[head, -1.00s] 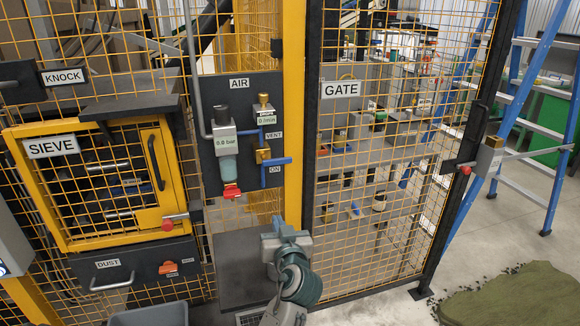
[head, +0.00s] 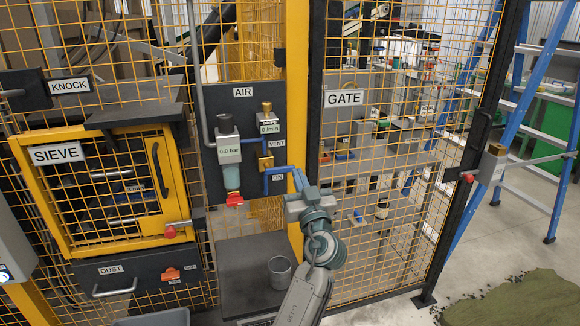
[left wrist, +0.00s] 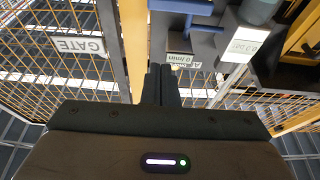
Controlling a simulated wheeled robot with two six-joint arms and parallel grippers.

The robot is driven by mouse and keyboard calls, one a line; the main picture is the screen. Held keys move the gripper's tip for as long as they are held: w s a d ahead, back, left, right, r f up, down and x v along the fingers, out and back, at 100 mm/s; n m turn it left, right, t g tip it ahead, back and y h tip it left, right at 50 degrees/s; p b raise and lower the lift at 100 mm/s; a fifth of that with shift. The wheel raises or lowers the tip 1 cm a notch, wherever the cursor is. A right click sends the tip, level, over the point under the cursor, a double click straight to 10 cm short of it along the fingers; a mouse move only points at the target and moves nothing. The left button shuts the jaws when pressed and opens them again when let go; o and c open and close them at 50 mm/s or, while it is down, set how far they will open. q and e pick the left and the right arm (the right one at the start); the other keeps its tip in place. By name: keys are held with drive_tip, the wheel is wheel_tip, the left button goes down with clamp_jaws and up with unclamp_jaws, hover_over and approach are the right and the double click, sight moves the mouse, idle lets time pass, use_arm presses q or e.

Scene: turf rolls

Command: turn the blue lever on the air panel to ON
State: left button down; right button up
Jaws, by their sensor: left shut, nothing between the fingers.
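The blue lever (head: 280,169) on the dark air panel (head: 242,105) lies about level, its handle pointing right from the brass valve (head: 265,162). The VENT label (head: 277,143) is above it and the ON label (head: 278,177) below it. My left gripper (head: 298,180) is shut and empty, its fingers pointing up beside the handle's right end; I cannot tell whether they touch it. In the left wrist view my closed fingers (left wrist: 160,85) point toward the panel, and a blue bar, apparently the lever, shows at the top edge. My right gripper is not in view.
A yellow post (head: 297,90) stands just right of the panel, then the mesh gate (head: 385,230). A grey cup (head: 280,272) stands on the dark shelf (head: 240,255) below. The yellow sieve door (head: 110,190) is at the left. A red knob (head: 235,199) hangs under the regulator.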

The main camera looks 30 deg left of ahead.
use_arm(q)
drive_tip(key=p+x, duration=0.5)
drive_tip(key=x, duration=0.4)
drive_tip(key=f, duration=0.4)
drive_tip(key=shift+s+d+f+p, duration=0.1)
drive_tip(key=shift+s+p, duration=0.1)
drive_tip(key=shift+p, duration=0.1)
